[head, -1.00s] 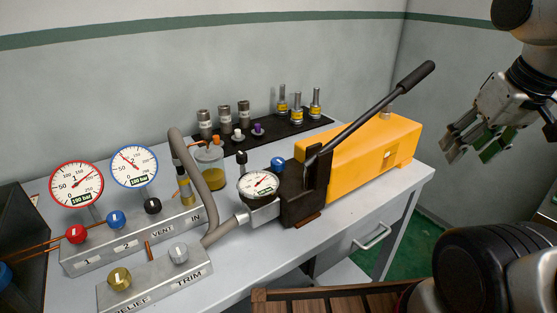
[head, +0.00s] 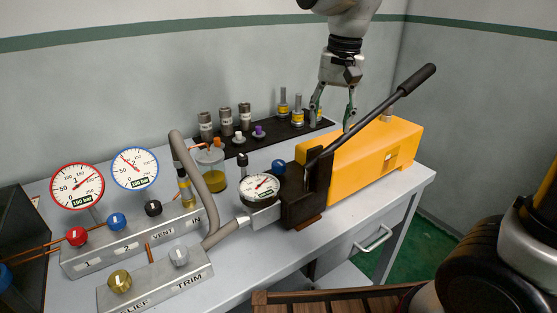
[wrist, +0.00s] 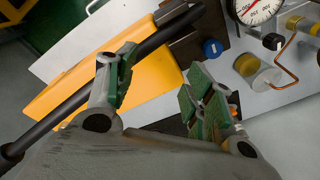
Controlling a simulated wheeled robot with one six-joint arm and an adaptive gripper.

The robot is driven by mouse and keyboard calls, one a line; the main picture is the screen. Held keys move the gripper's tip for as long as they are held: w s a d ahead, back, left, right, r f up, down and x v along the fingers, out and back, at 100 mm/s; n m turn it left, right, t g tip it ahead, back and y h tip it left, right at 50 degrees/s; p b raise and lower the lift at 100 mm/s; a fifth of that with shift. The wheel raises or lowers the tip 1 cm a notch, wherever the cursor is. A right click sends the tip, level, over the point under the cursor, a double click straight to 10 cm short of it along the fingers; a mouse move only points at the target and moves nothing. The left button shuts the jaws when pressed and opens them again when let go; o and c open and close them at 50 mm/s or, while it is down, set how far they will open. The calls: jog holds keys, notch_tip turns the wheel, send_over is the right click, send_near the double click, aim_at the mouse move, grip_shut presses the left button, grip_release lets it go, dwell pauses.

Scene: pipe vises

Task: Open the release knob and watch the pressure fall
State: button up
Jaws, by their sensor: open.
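The yellow hand pump (head: 362,150) stands on the bench with its long black lever (head: 385,100) tilted up to the right. A blue knob (head: 278,166) sits beside the pump's black block and also shows in the wrist view (wrist: 212,48). No label marks it as the release knob. The pump's gauge (head: 259,188) has its needle toward the upper right. The red-rimmed gauge (head: 77,185) also has its needle toward the upper right. My gripper (head: 332,115) is open and empty, pointing down above and behind the pump, to the right of the blue knob.
A manifold (head: 135,245) carries red, blue and black knobs. A front block (head: 155,278) has brass and silver knobs. A grey hose (head: 212,190) arches to the pump. A black mat (head: 265,142) holds several fittings; an oil jar (head: 210,170) stands near. The front right bench top is clear.

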jog(key=m+g, duration=0.1)
send_over(278, 163)
jog(key=shift+h, duration=0.3)
jog(key=f, duration=0.4)
jog(key=shift+d+f, duration=0.1)
jog(key=shift+d, duration=0.1)
jog(key=shift+a+f, duration=0.2)
jog(key=shift+f, duration=0.05)
notch_tip(278, 163, down, 7)
jog(key=shift+f, duration=0.2)
jog(key=shift+c, duration=0.2)
jog(key=c, duration=1)
